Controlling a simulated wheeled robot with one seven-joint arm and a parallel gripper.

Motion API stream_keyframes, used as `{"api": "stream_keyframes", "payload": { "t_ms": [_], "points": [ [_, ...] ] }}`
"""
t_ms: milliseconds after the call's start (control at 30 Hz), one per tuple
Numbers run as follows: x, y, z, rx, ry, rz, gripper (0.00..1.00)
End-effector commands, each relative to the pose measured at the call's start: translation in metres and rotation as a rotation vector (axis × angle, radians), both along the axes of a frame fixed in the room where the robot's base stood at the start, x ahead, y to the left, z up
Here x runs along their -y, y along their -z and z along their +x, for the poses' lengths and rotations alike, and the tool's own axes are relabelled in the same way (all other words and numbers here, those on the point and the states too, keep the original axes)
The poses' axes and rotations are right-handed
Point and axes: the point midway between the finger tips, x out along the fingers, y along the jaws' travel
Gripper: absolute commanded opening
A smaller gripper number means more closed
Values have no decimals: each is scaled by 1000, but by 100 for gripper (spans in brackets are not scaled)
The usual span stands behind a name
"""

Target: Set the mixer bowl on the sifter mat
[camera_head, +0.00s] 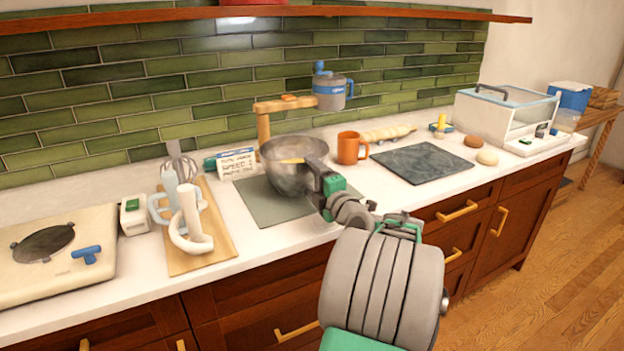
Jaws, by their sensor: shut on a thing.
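The mixer bowl (283,180) is a grey metal bowl with something yellowish inside. It is upright over the grey-green mat (262,207), which lies below the sifter (331,95) on its wooden stand (263,130). I take this mat to be the sifter mat. I cannot tell whether the bowl's base touches it or hangs just above. My gripper (318,172) is shut on the bowl's right rim. The bowl and my arm hide part of the mat.
A sign card (238,164) stands left of the bowl, and an orange mug (349,148) stands close right. A dark slab (422,163) lies farther right. A wooden board (205,259) with whisk attachments is at left. The counter's front strip is mostly clear.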

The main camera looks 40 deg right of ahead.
Motion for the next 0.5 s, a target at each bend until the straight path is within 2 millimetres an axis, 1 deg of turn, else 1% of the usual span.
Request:
{"api": "stream_keyframes", "payload": {
  "t_ms": [33,267,300,500],
  "points": [
    [0,-4,0,6,0,-7,7],
    [0,-3,0,6,0,-7,7],
    [0,2,0,-1,0,-2,81],
    [0,0,0,0,0,-1,97]
  ]
}}
